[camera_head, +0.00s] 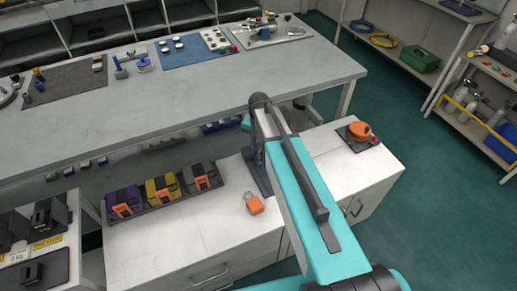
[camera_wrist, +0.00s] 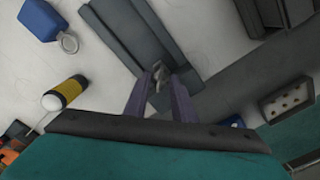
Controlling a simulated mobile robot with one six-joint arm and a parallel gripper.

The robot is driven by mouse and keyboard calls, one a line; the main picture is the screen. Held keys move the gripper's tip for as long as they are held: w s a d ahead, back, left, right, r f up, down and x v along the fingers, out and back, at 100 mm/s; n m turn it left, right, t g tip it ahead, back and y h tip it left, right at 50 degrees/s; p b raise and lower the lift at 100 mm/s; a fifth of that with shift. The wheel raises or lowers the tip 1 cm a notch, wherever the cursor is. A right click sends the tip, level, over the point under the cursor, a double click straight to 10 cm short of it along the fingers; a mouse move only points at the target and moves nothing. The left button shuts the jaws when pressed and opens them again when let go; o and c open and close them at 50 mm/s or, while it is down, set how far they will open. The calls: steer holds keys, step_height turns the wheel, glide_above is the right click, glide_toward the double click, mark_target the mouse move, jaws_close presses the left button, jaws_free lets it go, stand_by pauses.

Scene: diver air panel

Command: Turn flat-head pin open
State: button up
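In the wrist view, my gripper (camera_wrist: 160,82) points at a dark grey channel-shaped piece (camera_wrist: 139,38) on a pale surface. Its two purple-grey fingers stand a little apart. A small metallic piece (camera_wrist: 158,76) shows between the fingertips; it may be the flat-head pin, but it is too small to identify. I cannot tell whether the fingers touch it. In the head view, my teal arm reaches over the white cabinet toward the long bench, and my gripper is hidden. No flat-head pin can be made out there.
The wrist view shows a blue tag with a ring (camera_wrist: 41,20), a yellow-and-black cylinder (camera_wrist: 64,93) and a pale block with holes (camera_wrist: 287,97). In the head view, boxed units (camera_head: 163,188), an orange padlock-like item (camera_head: 255,205) and an orange round item (camera_head: 359,131) stand on the cabinet (camera_head: 180,235).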

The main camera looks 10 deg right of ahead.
jaws_close()
steer(key=shift+n, duration=0.5)
steer(key=n, duration=1.1)
steer(key=shift+s+n, duration=0.1)
steer(key=shift+n, duration=0.2)
steer(key=n, duration=0.7)
steer(key=shift+f, duration=0.1)
steer(key=n, duration=0.6)
steer(key=shift+s, duration=0.1)
steer(key=shift+a+n, duration=0.1)
steer(key=shift+n, duration=0.2)
